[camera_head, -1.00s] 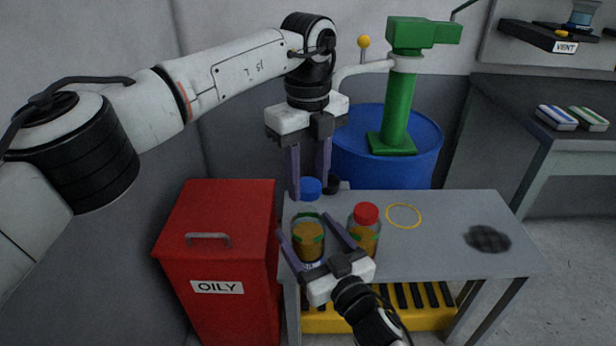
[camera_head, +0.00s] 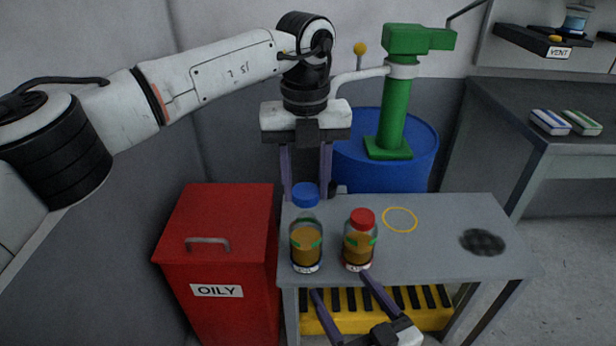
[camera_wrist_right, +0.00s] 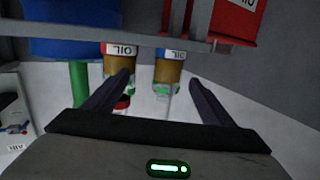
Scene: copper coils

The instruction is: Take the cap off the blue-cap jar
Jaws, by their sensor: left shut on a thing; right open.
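The blue cap (camera_head: 305,195) is between the fingers of my left gripper (camera_head: 307,188), which is shut on it. The cap is over the mouth of a glass jar (camera_head: 306,246) of brown contents, with a small gap seeming to show between them. The jar stands upright on the grey table; it also shows in the right wrist view (camera_wrist_right: 169,72), without a cap on it there. My right gripper (camera_head: 340,284) is open and empty, in front of the table's near edge. Its fingers also show in the wrist view (camera_wrist_right: 160,78).
A red-capped jar (camera_head: 359,247) stands close to the right of the uncapped jar. A yellow ring (camera_head: 399,219) and a dark patch (camera_head: 483,242) mark the grey table (camera_head: 430,255). A red OILY bin (camera_head: 215,230) stands left, a blue drum (camera_head: 385,165) behind.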

